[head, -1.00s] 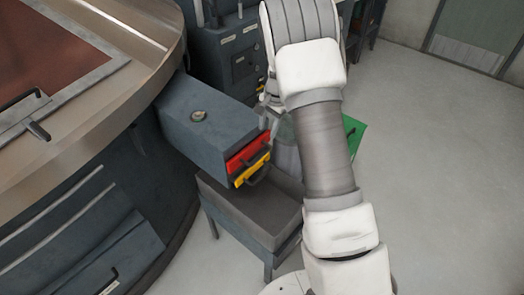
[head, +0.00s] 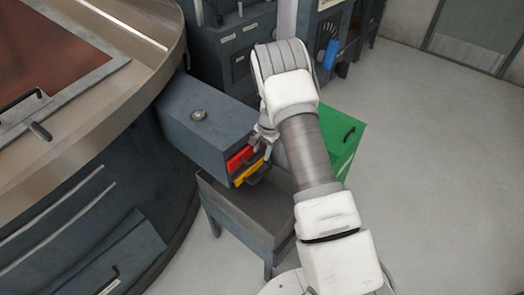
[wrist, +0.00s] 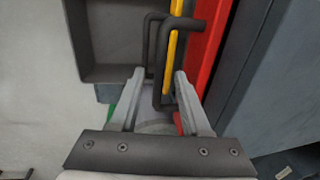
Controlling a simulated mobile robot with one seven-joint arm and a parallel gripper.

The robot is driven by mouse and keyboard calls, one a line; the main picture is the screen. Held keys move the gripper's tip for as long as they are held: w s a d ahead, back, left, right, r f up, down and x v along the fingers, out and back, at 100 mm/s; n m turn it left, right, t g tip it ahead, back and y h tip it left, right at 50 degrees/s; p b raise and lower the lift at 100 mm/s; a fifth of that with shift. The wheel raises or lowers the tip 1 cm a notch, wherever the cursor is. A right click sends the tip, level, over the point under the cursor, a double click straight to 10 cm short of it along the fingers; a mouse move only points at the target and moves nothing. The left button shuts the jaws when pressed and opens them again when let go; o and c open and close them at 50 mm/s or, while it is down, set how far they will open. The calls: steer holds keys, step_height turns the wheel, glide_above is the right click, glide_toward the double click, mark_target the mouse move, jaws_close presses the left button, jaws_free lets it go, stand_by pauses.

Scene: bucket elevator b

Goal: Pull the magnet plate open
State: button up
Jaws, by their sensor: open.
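A red plate front (head: 240,159) and a yellow plate front (head: 243,176) sit one above the other in the end of a grey-blue housing (head: 205,118). The pictures do not label either as the magnet plate. In the wrist view the red plate (wrist: 208,45) and the yellow plate (wrist: 174,50) stand side by side, with dark bar handles (wrist: 161,70) in front. My gripper (wrist: 158,76) is open and empty. Dark handle bars appear between its fingers; contact cannot be told. In the head view my gripper (head: 264,142) is at the plate fronts, partly hidden by my arm.
A dark open tray on legs (head: 250,208) stands below the plates, also seen in the wrist view (wrist: 90,70). A green box with a handle (head: 345,135) is right of my arm. Grey cabinets stand behind. Open floor lies to the right.

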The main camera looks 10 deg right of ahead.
jaws_close()
stand_by(1.4)
